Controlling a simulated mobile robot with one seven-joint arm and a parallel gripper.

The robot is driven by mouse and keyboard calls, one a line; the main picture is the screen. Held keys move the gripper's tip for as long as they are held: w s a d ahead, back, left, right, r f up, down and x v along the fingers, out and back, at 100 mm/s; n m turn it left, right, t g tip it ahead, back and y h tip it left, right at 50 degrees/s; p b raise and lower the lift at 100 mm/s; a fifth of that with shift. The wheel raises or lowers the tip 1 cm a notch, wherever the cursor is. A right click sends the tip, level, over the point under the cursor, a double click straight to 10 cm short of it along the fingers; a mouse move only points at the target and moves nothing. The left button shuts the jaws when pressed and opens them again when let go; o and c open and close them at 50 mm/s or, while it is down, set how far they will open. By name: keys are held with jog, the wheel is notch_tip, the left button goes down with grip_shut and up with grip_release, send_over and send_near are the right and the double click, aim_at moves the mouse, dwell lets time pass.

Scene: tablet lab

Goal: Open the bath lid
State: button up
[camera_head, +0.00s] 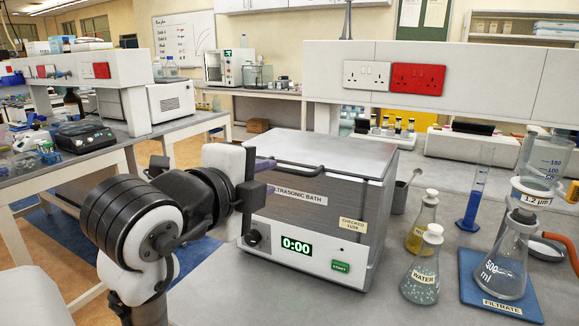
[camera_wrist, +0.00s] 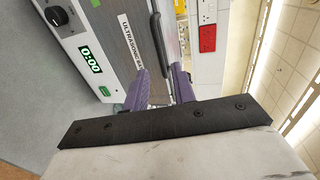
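The ultrasonic bath (camera_head: 318,215) is a grey and white box on the bench, with a display reading 0:00 and a green start button. Its flat metal lid (camera_head: 345,150) lies closed on top. A dark bar handle (camera_head: 300,165) runs along the lid's front edge; it also shows in the wrist view (camera_wrist: 158,35). My gripper (camera_head: 268,178) is at the bath's front left upper edge. In the wrist view its two purple fingers (camera_wrist: 159,74) are apart, near the handle's end, with nothing clearly held between them. Whether they touch the handle I cannot tell.
Right of the bath stand a flask of yellow liquid (camera_head: 422,225), a water flask (camera_head: 422,277), a blue measuring cylinder (camera_head: 475,190) and a filtrate flask (camera_head: 503,262) on a blue mat. A shelf with sockets (camera_head: 440,80) stands behind. The bench in front is clear.

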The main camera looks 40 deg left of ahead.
aim_at(286, 170)
jog(key=p+x, duration=0.1)
jog(key=x, duration=0.7)
jog(key=shift+w+a, duration=0.1)
jog(key=shift+w, duration=0.1)
grip_shut()
